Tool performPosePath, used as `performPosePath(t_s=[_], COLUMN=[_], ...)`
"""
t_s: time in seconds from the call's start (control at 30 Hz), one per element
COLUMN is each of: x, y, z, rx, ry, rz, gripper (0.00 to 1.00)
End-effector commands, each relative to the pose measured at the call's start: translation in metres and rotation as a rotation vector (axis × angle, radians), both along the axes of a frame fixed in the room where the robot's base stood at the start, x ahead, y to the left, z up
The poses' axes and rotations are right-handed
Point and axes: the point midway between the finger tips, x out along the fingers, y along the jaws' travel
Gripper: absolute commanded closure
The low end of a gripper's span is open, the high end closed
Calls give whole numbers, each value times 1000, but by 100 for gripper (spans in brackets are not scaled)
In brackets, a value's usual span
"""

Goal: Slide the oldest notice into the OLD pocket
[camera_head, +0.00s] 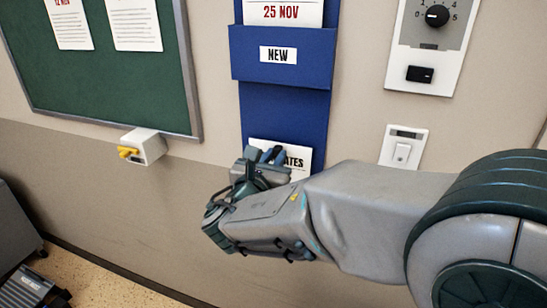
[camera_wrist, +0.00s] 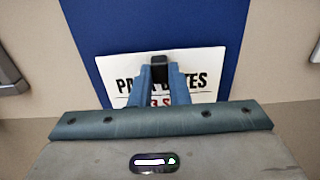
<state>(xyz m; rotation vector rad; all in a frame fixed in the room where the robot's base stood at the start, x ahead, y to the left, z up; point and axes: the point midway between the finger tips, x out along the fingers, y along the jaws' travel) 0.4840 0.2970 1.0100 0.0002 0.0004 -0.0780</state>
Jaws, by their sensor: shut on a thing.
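A white notice (camera_head: 299,157) with black lettering ending in "ATES" is at my gripper (camera_head: 263,155), in front of the lower blue wall panel (camera_head: 285,108). In the wrist view the notice (camera_wrist: 205,65) also shows part of a red line, "3 S". My gripper (camera_wrist: 160,68) is shut on its middle, fingers over the print. The notice's lower part is hidden by my gripper. The NEW pocket (camera_head: 310,68) is higher on the panel and holds a notice (camera_head: 283,12) dated 25 NOV. No OLD label is visible; my arm covers the area below.
A green board (camera_head: 110,85) at left bears two notices, one (camera_head: 72,30) marked 12 NOV. A white box with yellow items (camera_head: 143,147) juts out below it. A dial plate (camera_head: 427,45) and a light switch (camera_head: 403,148) are on the wall at right.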

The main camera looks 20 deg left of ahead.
Motion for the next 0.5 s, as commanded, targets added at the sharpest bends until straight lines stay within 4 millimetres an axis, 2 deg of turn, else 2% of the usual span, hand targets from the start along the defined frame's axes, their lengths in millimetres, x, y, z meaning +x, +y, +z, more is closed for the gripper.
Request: performPosePath(t_s=[0.5], x=[0], y=[0], z=[-23], rx=[-1], ry=[0], rz=[0], gripper=[100])
